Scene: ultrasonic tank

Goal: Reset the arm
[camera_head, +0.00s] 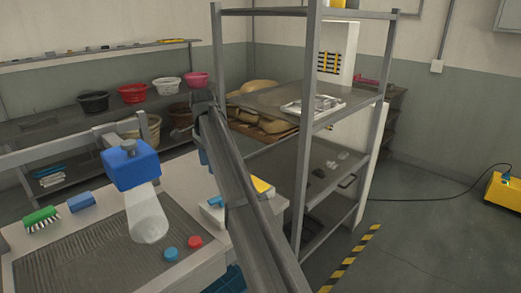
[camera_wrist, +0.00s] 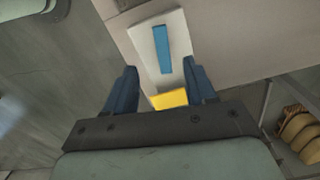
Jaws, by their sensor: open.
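My gripper (camera_wrist: 159,66) is open, with its two dark blue fingers spread apart in the wrist view. Nothing is held between them. A white block with a blue strip (camera_wrist: 163,50) and a yellow end (camera_wrist: 168,99) shows below and between the fingers, and I cannot tell its distance. In the head view my dark arm runs diagonally across the middle, in front of the counter and beside the metal rack. The fingers are mostly hidden there.
The grey metal rack (camera_head: 303,150) stands close to the right of my arm. A blue box-shaped head over a pale cylinder (camera_head: 147,215) stands at the tank (camera_head: 85,250). Red (camera_head: 195,242) and blue (camera_head: 171,254) knobs sit nearby. Open floor (camera_head: 420,240) lies right.

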